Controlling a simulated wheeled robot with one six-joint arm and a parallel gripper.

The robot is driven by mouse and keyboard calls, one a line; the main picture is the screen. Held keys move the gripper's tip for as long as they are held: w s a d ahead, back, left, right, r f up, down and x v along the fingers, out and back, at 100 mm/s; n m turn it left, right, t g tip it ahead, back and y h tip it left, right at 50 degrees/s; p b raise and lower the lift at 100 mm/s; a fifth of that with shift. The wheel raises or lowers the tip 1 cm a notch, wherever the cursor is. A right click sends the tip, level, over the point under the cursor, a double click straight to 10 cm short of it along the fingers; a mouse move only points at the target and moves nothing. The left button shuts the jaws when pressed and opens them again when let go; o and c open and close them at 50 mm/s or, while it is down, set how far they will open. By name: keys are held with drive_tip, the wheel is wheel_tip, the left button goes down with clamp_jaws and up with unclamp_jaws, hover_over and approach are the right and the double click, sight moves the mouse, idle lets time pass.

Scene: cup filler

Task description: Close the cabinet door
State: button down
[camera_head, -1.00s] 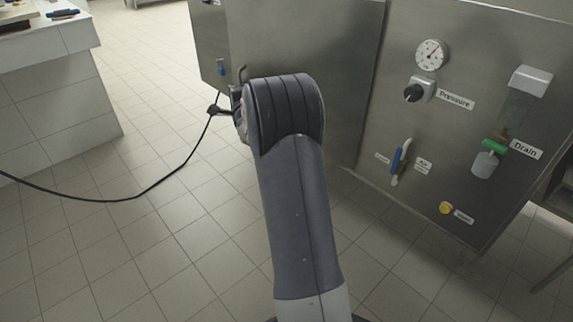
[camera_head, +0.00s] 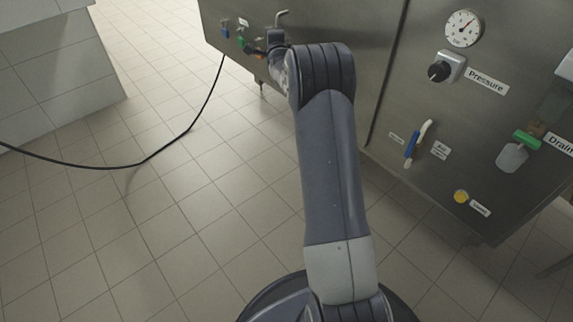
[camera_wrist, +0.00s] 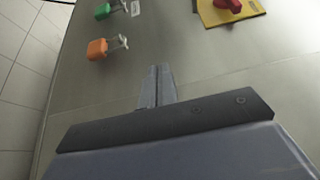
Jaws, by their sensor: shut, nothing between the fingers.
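The steel cabinet has a left panel (camera_head: 345,22), which looks like the door, beside a right panel with a gauge. A dark vertical seam (camera_head: 384,85) separates them; I cannot tell whether the door is flush. A bent metal handle (camera_head: 281,17) stands out near the top of the left panel. Contact cannot be told. In the head view my wrist is in front of the panel's lower left part, and the fingertips are hidden.
A green fitting (camera_wrist: 103,11) and an orange one (camera_wrist: 97,48) stick out to the left. A red knob on a yellow plate (camera_wrist: 230,10) is at the upper right. A black cable (camera_head: 140,163) crosses the floor.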

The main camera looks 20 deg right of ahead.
drive_tip(key=shift+w+d+r, duration=0.1)
drive_tip(key=shift+w+d, duration=0.05)
drive_tip(key=shift+d, duration=0.35)
drive_tip(key=shift+w+d+r, duration=0.1)
drive_tip(key=shift+d, duration=0.45)
drive_tip(key=s+a, duration=0.3)
drive_tip(key=a, duration=1.2)
drive_tip(key=shift+s+a+f+p, duration=0.15)
drive_tip(key=shift+s+p, duration=0.25)
drive_tip(key=shift+p, duration=0.05)
drive_tip(key=w+d+b, duration=0.1)
drive_tip(key=w+d, duration=0.2)
drive_tip(key=d, duration=1)
drive_tip(key=shift+w+d, duration=0.2)
drive_tip(key=shift+w, duration=0.05)
